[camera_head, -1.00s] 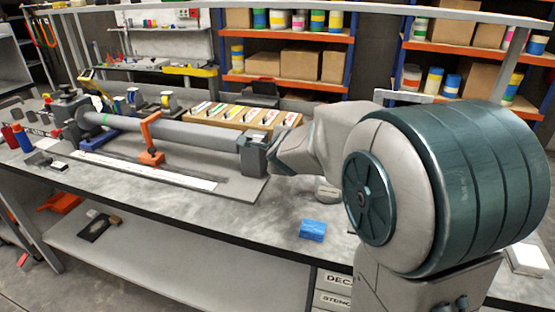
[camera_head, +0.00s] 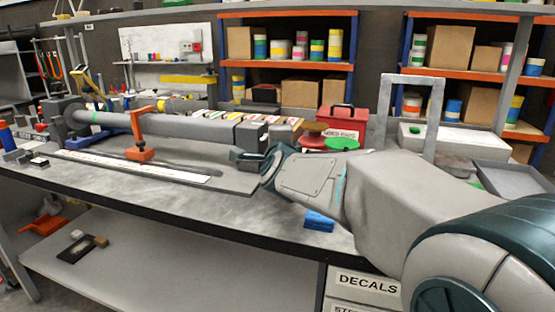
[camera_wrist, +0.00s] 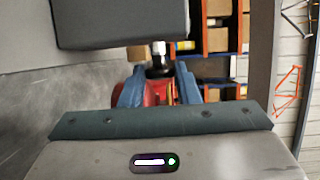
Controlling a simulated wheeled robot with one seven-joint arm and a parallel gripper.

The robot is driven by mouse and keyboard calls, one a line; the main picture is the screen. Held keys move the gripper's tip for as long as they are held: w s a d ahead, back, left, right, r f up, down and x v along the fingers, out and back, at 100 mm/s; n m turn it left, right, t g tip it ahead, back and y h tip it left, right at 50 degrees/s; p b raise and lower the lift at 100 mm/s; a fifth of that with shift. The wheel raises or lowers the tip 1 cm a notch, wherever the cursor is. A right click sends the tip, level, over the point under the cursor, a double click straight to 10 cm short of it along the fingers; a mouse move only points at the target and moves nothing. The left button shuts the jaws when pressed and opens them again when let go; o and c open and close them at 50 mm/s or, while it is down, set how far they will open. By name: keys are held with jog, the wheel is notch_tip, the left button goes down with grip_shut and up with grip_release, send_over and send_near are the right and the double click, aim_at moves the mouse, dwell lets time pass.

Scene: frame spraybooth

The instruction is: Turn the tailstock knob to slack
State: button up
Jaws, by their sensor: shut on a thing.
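The tailstock (camera_head: 250,136) is a dark grey block at the right end of a long grey tube (camera_head: 180,125). It also fills the upper left of the wrist view (camera_wrist: 120,22).
An orange clamp (camera_head: 139,150) stands by the tube. A blue block (camera_head: 319,221) lies on the bench below my arm. A red toolbox (camera_head: 343,122), green lids and a grey frame (camera_head: 436,100) stand behind my arm. The front right bench strip is mostly clear.

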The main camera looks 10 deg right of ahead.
jog(key=shift+f+n+t+b, duration=0.3)
jog(key=shift+f+t+b, duration=0.25)
jog(key=shift+b, duration=1.5)
jog(key=shift+r+t+b, duration=0.35)
jog(key=shift+b, duration=0.4)
jog(key=o, duration=0.9)
jog(key=shift+o, duration=0.2)
